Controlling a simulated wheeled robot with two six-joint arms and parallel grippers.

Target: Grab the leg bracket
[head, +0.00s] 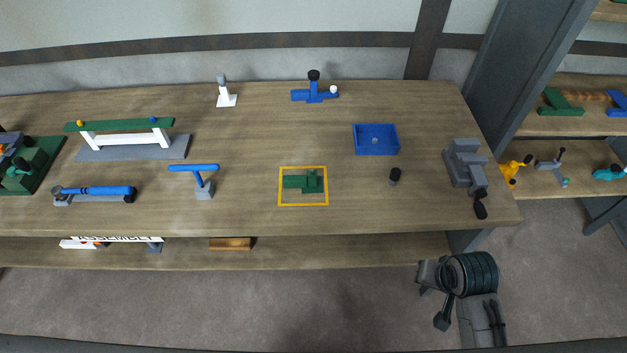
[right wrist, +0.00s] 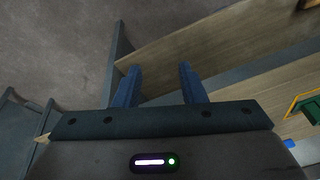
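A small green stepped part, which looks like the leg bracket (head: 303,182), lies inside a yellow square outline (head: 279,190) near the front middle of the wooden table (head: 240,150). The bracket (right wrist: 311,108) also shows at the right edge of the right wrist view, partly cut off. My right gripper (right wrist: 157,68) is open in the right wrist view. Its two blue fingers are apart with nothing between them, and the bracket is well off to their right. My left gripper is not in view.
A grey vise-like block (head: 464,162) stands at the right end. The tabletop around the outline is clear.

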